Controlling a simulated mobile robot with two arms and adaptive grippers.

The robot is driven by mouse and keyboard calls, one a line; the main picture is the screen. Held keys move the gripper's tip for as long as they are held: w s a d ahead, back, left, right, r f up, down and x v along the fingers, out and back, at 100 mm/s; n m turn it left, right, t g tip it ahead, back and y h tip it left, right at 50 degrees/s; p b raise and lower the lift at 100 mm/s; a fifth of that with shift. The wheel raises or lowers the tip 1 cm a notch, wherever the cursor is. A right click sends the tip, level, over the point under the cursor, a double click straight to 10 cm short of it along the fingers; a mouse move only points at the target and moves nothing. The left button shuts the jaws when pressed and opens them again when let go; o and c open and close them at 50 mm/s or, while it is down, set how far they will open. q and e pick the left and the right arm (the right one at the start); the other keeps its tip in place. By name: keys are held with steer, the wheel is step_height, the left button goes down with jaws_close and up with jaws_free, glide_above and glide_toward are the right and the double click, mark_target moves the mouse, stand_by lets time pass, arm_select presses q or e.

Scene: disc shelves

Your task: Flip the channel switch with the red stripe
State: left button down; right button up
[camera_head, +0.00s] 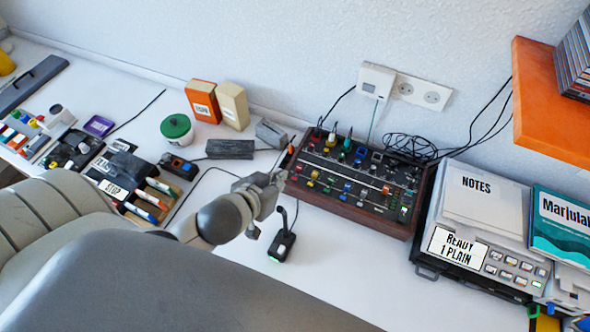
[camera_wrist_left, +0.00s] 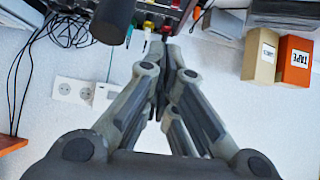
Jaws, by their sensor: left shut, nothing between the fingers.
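The mixer console (camera_head: 400,228) with wooden sides stands on the white desk and carries rows of small coloured knobs and switches. Which switch bears a red stripe is too small to tell. My left gripper (camera_head: 280,178) is shut and empty at the console's left edge; whether it touches is unclear. In the left wrist view the closed fingertips (camera_wrist_left: 172,48) lie just below the console (camera_wrist_left: 178,5), near its coloured plugs. The fingers hide part of that edge. My right gripper is not in view.
A small black desk microphone (camera_head: 282,244) stands in front of the console. A notes-topped device (camera_head: 480,225) is to its right, below an orange shelf (camera_head: 548,105). Loose black cables (camera_head: 410,146) lie behind.

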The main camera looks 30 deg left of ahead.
arm_select(q)
steer(key=shift+y, duration=0.3)
steer(key=s, duration=0.1)
steer(key=s+a+r, duration=0.1)
steer(key=s+r, duration=0.1)
steer(key=s, duration=0.1)
steer(key=shift+a, duration=0.15)
steer(key=shift+f+b, duration=0.15)
steer(key=shift+b, duration=0.2)
steer(key=b, duration=0.6)
glide_above(294, 179)
steer(key=f, duration=1.1)
steer(key=shift+s+f, duration=0.2)
steer(key=shift+f, duration=0.15)
steer(key=f, duration=0.2)
steer(key=shift+w+f, duration=0.25)
steer(key=shift+f, duration=0.05)
steer(key=shift+w+f, duration=0.1)
steer(key=shift+f, duration=0.7)
